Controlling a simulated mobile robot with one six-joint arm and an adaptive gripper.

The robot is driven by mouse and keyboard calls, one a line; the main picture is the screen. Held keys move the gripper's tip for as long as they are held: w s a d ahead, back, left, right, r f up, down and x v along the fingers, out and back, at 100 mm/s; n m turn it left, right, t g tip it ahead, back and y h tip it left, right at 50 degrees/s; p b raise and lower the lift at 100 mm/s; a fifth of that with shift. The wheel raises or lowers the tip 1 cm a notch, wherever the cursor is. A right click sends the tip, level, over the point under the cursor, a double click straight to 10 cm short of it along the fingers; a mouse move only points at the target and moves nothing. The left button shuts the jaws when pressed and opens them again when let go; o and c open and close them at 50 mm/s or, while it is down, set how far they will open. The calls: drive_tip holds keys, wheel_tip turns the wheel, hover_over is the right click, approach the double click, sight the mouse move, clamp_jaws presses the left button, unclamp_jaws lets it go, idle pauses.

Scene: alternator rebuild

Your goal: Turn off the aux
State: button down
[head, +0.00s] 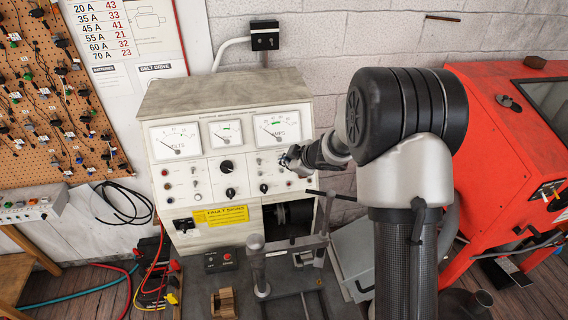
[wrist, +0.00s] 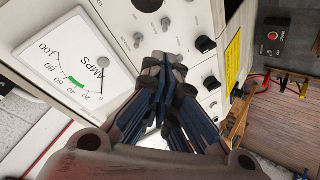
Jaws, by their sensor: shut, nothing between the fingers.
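The grey test bench (head: 225,97) has a white control panel with meters, knobs, lamps and small switches. My gripper (head: 290,158) is at the right part of this panel, below the amps meter (head: 278,127). In the wrist view my gripper (wrist: 165,62) has its fingers together and empty, over the panel beside the amps meter (wrist: 75,75). Small toggles (wrist: 138,40) and black knobs (wrist: 205,45) show near the fingertips. The fingers hide part of the panel. I cannot read an aux label or tell the aux switch's position, nor whether the fingertips touch the panel.
A red cabinet (head: 500,150) stands close to my arm at the right. Below the panel are a yellow sign (head: 222,215), a small box with a red button (head: 222,259) and a metal stand (head: 258,268). Cables (head: 125,208) hang at the left.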

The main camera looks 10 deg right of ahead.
sight(282, 170)
drive_tip(key=x, duration=0.8)
drive_tip(key=shift+w+a+f, duration=0.1)
drive_tip(key=shift+w+f, duration=0.05)
drive_tip(key=shift+s+f, duration=0.25)
drive_tip(key=shift+s, duration=0.3)
idle(0.7)
drive_tip(key=shift+s+f, duration=0.3)
drive_tip(key=shift+s, duration=0.05)
drive_tip(key=shift+s+f, duration=0.1)
drive_tip(key=shift+s, duration=0.05)
drive_tip(key=shift+s+f+b, duration=0.1)
drive_tip(key=shift+b, duration=0.35)
drive_tip(key=shift+s+f+b, duration=0.15)
drive_tip(key=shift+s+b, duration=0.45)
drive_tip(key=shift+s, duration=0.05)
